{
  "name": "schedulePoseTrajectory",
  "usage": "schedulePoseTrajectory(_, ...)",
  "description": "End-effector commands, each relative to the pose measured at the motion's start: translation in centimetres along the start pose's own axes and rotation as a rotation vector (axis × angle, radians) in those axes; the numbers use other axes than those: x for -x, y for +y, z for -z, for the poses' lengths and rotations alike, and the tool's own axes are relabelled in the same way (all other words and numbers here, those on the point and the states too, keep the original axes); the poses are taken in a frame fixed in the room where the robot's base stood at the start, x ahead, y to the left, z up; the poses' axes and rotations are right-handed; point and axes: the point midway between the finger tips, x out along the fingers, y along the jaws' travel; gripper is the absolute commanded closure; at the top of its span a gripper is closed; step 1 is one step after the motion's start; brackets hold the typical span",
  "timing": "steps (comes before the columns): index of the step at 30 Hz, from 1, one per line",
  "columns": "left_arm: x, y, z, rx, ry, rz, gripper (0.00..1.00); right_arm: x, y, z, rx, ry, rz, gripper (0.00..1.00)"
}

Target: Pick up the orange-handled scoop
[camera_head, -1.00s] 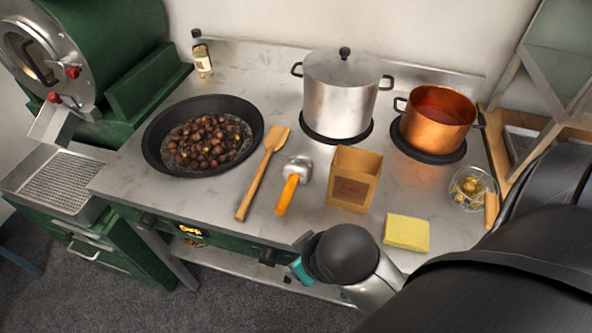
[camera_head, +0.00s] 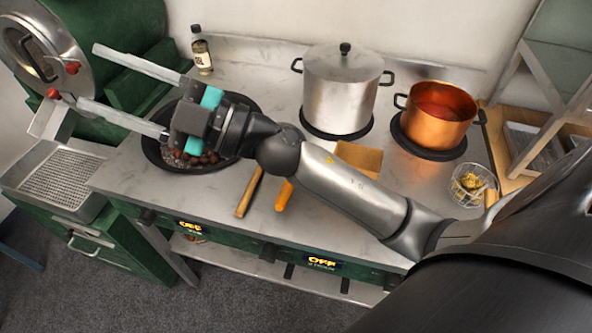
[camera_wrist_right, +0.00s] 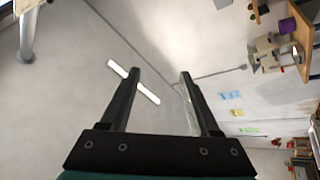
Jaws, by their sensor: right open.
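The orange-handled scoop lies on the metal counter, and only its orange handle (camera_head: 284,196) shows in the head view. Its metal head is hidden behind my right arm. My right gripper (camera_head: 86,74) is open and empty, raised above the chestnut pan at the left, its two long fingers pointing left toward the green machine. It is well to the left of the scoop. In the right wrist view, the open fingers (camera_wrist_right: 160,73) have nothing between them, and the scoop is not seen there. My left gripper is not in view.
The dark chestnut pan (camera_head: 152,150) is partly covered by my gripper. A wooden spatula (camera_head: 248,194) lies left of the scoop. A paper box (camera_head: 362,158) stands right of it, partly hidden. A steel pot (camera_head: 338,90) and copper pot (camera_head: 437,113) stand behind.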

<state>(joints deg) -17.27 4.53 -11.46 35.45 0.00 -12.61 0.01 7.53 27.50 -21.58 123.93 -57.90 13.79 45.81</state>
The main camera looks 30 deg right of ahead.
Motion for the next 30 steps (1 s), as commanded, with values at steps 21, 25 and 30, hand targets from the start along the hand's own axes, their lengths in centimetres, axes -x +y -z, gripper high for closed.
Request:
schedulePoseTrajectory(21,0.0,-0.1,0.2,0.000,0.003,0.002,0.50,16.6,-5.7,-12.0,0.342,-0.376,1.604,0.38)
schedulePoseTrajectory(25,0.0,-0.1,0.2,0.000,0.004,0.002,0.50,20.5,-1.8,-13.9,0.332,-0.625,1.748,0.38)
schedulePoseTrajectory(30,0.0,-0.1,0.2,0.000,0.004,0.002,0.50,23.3,1.5,-14.5,0.311,-0.824,1.831,0.38)
